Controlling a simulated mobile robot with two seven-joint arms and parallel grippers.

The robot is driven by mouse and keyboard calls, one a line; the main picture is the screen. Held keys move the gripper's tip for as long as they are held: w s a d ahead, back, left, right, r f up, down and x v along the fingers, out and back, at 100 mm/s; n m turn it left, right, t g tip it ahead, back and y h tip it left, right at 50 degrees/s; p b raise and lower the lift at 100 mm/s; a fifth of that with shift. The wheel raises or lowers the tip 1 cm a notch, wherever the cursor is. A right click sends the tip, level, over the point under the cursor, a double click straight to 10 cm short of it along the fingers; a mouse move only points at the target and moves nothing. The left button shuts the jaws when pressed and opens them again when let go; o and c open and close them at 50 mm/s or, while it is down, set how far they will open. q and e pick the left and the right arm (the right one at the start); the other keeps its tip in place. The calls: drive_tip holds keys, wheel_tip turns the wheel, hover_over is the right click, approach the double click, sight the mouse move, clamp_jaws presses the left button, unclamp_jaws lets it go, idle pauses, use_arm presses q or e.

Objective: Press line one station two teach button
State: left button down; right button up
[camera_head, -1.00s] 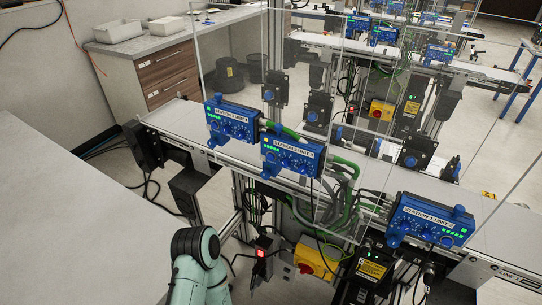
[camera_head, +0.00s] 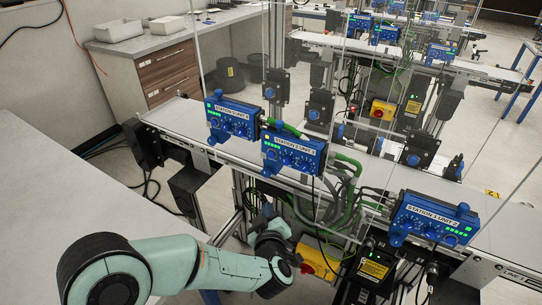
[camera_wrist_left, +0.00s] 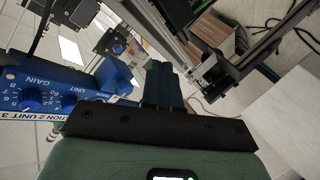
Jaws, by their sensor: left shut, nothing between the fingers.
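The blue unit labelled Station 2 Unit 3 (camera_head: 292,153) is mounted on the near side of the front conveyor. It also shows at the left of the left wrist view (camera_wrist_left: 40,95), with its gain and unit dials readable. A blue unit labelled Station 2 Unit 4 (camera_head: 231,118) sits to its left. I cannot make out which control is the teach button. My left gripper (camera_head: 267,210) is below Unit 3, in front of the conveyor frame. In the left wrist view its dark fingers (camera_wrist_left: 161,84) are shut and empty, right of Unit 3 and apart from its dials. My right gripper is not in view.
A blue unit labelled Station 1 Unit 2 (camera_head: 433,218) is at the right. Clear guard panels stand along the conveyor (camera_head: 178,120). Green cables (camera_head: 350,180) and a red-yellow switch (camera_head: 318,260) lie below the units. A grey table (camera_head: 60,190) is at the left.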

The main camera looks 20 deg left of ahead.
sight(271, 154)
use_arm(q)
drive_tip(key=s+a+r+n+y, duration=0.1)
drive_tip(key=s+r+n+y, duration=0.1)
drive_tip(key=r, duration=0.4)
drive_tip(key=s+a+r+n+y, duration=0.2)
drive_tip(key=s+r+n, duration=0.1)
drive_tip(key=r, duration=0.3)
drive_tip(key=shift+s+r, duration=0.2)
drive_tip(key=shift+r, duration=0.1)
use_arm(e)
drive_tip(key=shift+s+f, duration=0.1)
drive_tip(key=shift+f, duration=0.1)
use_arm(q)
drive_tip(key=shift+w, duration=0.2)
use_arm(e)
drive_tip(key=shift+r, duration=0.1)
use_arm(q)
drive_tip(key=w+p, duration=0.2)
drive_tip(key=w, duration=0.6)
drive_tip(key=shift+w+d+p, duration=0.25)
drive_tip(key=shift+d+p, duration=0.1)
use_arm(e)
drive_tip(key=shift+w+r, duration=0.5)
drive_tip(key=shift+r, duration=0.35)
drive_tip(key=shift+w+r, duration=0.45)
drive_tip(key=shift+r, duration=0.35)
use_arm(q)
drive_tip(key=shift+w, duration=0.1)
drive_tip(key=shift+w, duration=0.3)
